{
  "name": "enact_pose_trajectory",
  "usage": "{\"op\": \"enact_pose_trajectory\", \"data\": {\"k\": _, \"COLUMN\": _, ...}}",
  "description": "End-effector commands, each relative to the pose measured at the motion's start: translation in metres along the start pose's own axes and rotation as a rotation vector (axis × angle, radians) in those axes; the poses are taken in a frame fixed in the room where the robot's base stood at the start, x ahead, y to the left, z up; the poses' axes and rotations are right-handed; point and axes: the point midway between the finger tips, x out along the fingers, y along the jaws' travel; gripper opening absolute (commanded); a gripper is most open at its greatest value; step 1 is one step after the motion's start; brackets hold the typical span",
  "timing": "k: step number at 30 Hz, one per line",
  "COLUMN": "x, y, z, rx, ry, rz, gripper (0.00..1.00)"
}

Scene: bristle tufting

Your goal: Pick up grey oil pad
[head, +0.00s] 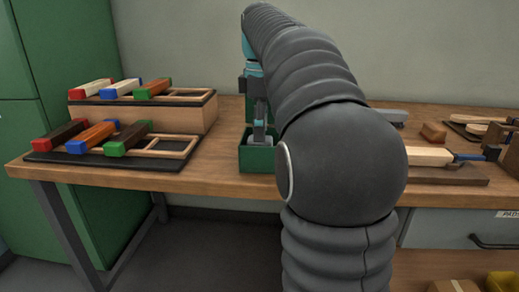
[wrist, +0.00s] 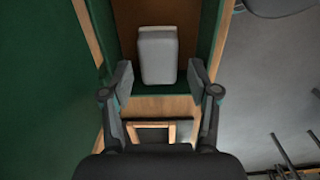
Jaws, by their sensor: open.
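The grey oil pad (wrist: 158,57) is a pale grey block with rounded edges in the wrist view. It sits inside a green-walled box, whose near edge (wrist: 172,89) shows below it. My gripper (wrist: 160,81) is open, with one fingertip on each side of the pad's lower end. Gaps show between the fingers and the pad, and I see no contact. In the head view my gripper (head: 259,115) points down over the green box (head: 257,159) on the bench. My arm hides part of the box there.
Racks with coloured-end blocks stand on the bench (head: 228,183) at left, the raised rack (head: 190,119) behind the low black one (head: 55,158). At right are a cream block (head: 424,157) on a wooden fixture and several brushes (head: 475,127). A green cabinet (head: 70,60) stands at far left.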

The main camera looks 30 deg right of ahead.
Motion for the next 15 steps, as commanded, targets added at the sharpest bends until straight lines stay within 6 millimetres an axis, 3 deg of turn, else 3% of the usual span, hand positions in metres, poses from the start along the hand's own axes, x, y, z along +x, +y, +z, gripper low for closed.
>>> {"op": "enact_pose_trajectory", "data": {"k": 7, "x": 0.036, "y": 0.001, "z": -0.002, "rx": 0.000, "ry": -0.001, "rz": -0.003, "gripper": 0.60}}
{"op": "enact_pose_trajectory", "data": {"k": 15, "x": 0.042, "y": 0.002, "z": -0.002, "rx": 0.000, "ry": 0.000, "rz": 0.000, "gripper": 0.60}}
